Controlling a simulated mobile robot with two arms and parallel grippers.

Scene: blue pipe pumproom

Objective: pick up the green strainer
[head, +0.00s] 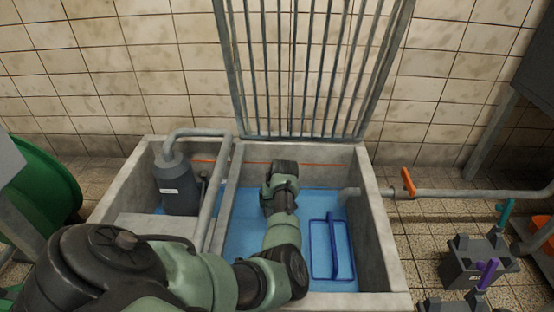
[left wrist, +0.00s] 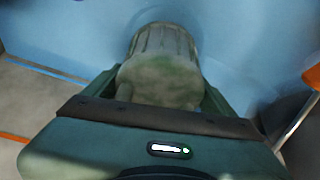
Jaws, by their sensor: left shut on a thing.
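The green strainer (left wrist: 160,62), a dull grey-green ribbed cylinder, shows in the left wrist view against the blue basin floor. My left gripper (left wrist: 159,92) is shut on it, with one finger on each side. In the head view my left arm reaches down into the concrete basin, and its wrist end hides the strainer and the fingertips. I cannot tell whether the strainer touches the basin floor. My right gripper is not in view.
A raised barred grate (head: 305,65) stands behind the concrete basin (head: 383,240). A blue frame with a handle (head: 332,250) lies right of my arm. A grey pump (head: 178,185) with a pipe is on the left. An orange-handled valve (head: 408,182) is on the right.

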